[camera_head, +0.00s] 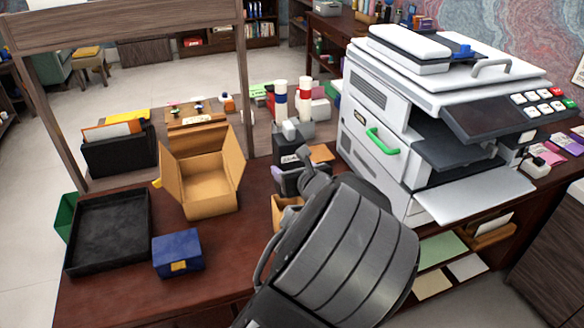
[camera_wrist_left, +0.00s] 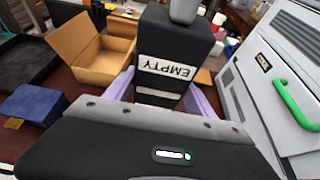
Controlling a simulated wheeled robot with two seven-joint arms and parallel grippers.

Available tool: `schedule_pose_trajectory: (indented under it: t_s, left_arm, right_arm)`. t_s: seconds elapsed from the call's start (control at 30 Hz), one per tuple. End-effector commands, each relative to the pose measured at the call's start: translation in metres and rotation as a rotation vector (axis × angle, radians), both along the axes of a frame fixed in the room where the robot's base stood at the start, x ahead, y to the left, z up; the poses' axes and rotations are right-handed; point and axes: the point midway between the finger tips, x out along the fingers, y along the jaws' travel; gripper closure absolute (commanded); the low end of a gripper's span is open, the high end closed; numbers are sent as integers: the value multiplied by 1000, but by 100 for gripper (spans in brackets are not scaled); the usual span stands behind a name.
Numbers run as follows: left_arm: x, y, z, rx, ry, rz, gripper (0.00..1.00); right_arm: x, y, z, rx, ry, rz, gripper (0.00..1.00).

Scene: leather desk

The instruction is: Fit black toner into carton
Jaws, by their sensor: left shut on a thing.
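The black toner (camera_head: 289,150) is an upright dark block with a grey top. In the left wrist view its white label reads "EMPTY" upside down on the toner (camera_wrist_left: 172,85). My left gripper (camera_head: 298,178) is shut on it, with lavender fingers on either side; they also show in the left wrist view (camera_wrist_left: 160,95). My arm hides part of the area below. The open cardboard carton (camera_head: 208,203) stands left of the toner with flaps spread; the carton (camera_wrist_left: 92,62) looks empty. My right gripper is not in view.
A black tray (camera_head: 107,270) and a blue box (camera_head: 178,253) lie left on the desk. The large white printer (camera_head: 372,115), with a green handle, stands right. Bottles with blue and red bands (camera_head: 305,100) stand behind the toner. A small brown box (camera_head: 284,212) is partly hidden by my arm.

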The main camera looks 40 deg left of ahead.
Motion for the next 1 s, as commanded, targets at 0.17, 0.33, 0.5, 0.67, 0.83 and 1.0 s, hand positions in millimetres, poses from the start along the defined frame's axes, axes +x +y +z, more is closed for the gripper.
schedule_pose_trajectory:
  t_s: [0.17,0.33,0.5,0.67,0.83,1.0]
  left_arm:
    - [0,0,-20,0,-1,0,100]
    - [0,0,-28,0,-2,1,100]
    - [0,0,-29,0,-2,1,100]
    - [0,0,-29,0,-2,1,100]
    - [0,0,-29,0,-2,1,100]
    - [0,0,-28,0,-2,1,100]
  right_arm:
    - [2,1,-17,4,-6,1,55]
    - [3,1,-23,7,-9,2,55]
    - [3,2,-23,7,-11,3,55]
    - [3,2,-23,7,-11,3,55]
    - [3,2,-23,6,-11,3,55]
    - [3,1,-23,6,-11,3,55]
